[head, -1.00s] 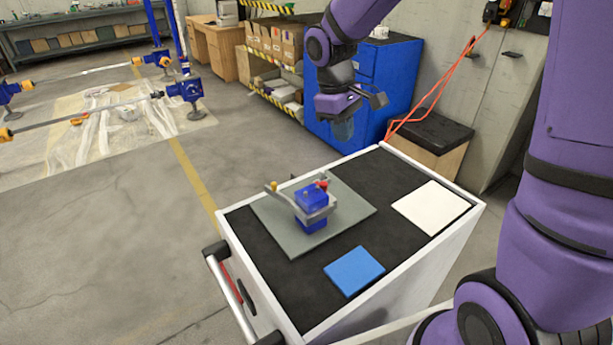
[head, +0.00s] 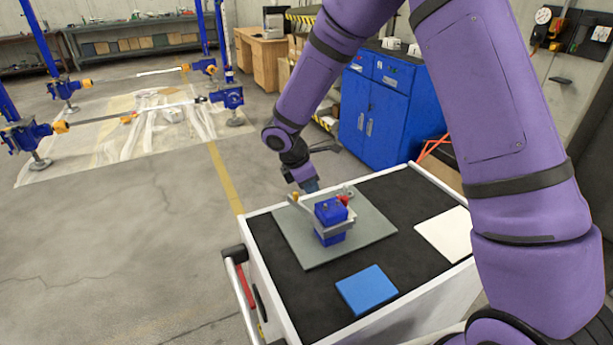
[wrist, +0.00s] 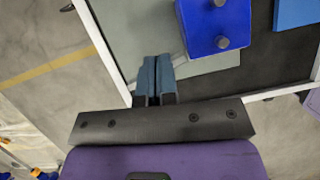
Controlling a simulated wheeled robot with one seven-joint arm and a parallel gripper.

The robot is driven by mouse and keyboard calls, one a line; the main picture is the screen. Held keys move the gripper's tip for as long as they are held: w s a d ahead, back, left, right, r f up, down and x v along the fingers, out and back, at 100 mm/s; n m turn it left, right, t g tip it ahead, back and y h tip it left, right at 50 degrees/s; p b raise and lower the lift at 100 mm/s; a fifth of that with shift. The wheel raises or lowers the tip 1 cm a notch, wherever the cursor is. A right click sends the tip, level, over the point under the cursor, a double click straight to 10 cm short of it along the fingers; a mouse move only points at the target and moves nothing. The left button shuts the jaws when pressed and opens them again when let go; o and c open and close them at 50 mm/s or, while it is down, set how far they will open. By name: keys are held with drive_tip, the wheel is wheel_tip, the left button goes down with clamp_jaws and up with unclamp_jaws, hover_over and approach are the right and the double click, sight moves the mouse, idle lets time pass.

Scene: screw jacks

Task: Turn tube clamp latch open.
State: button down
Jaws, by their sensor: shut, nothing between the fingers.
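The tube clamp is a blue block (head: 331,210) with a grey band (head: 334,228) around it, standing on a grey-green plate (head: 372,238). A red knob (head: 343,200) shows at its upper right and a small orange-tipped pin (head: 295,197) at its left. I cannot tell which part is the latch. My gripper (head: 312,187) is shut and empty, low behind the clamp's left side. In the wrist view my gripper's blue-grey fingers (wrist: 156,66) are together over the plate's edge, left of the blue block (wrist: 212,22) and apart from it.
The clamp's plate lies on a white cart with a black top (head: 300,290). A blue pad (head: 366,290) and a white pad (head: 446,232) lie on the cart top. A cart handle (head: 240,300) sticks out at the left. A blue cabinet (head: 385,110) stands behind.

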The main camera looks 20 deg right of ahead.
sight(342, 201)
drive_tip(key=d+f, duration=0.4)
drive_tip(key=d, duration=0.1)
drive_tip(key=shift+w+d, duration=0.15)
drive_tip(key=shift+d, duration=0.2)
drive_tip(key=shift+w+d+m+g, duration=0.15)
drive_tip(key=shift+d+m+g, duration=0.1)
drive_tip(key=shift+m, duration=0.35)
drive_tip(key=shift+w+d+m+g, duration=0.1)
drive_tip(key=shift+m+g, duration=0.15)
drive_tip(key=shift+m, duration=0.35)
